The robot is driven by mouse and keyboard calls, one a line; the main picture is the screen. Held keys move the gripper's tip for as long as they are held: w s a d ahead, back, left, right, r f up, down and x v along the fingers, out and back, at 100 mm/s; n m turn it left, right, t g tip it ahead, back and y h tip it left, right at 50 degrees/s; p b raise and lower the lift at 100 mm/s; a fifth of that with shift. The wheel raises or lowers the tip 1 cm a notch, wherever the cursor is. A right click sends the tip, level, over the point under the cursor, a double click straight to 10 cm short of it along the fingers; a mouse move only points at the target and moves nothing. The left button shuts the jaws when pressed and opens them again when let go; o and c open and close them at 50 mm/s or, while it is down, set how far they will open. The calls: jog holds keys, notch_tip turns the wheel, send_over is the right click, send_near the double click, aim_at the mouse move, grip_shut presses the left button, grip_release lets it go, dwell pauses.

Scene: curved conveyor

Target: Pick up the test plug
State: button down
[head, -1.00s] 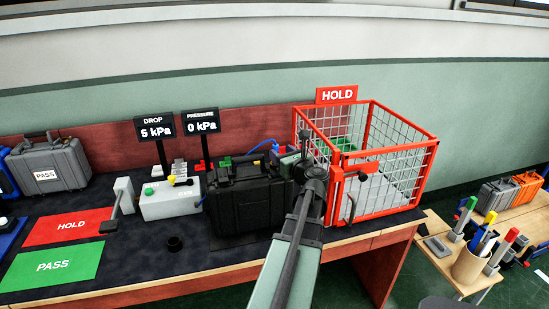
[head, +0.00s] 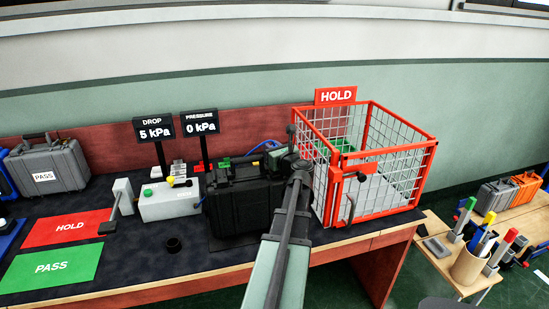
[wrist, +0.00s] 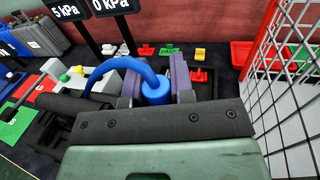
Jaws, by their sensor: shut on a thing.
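The test plug (wrist: 155,92) is a blue cylinder with a thick blue hose (wrist: 118,66) arching from its top to the left. In the wrist view my gripper (wrist: 156,86) has its two grey-purple fingers closed on the plug, one on each side. The plug's lower end is hidden behind the gripper's dark crossbar. In the head view my fingers and the plug are hidden behind my arm, and a bit of the blue hose (head: 268,144) shows behind the black case (head: 243,207).
The red wire HOLD cage (head: 379,158) stands close on the right. A grey tester box (head: 170,203) is left of the case. Small red, green and yellow pieces (wrist: 169,50) lie at the back. The bench front left has clear room beside the PASS mat (head: 50,267).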

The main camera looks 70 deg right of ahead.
notch_tip(320, 180, up, 20)
jog(key=p, duration=2)
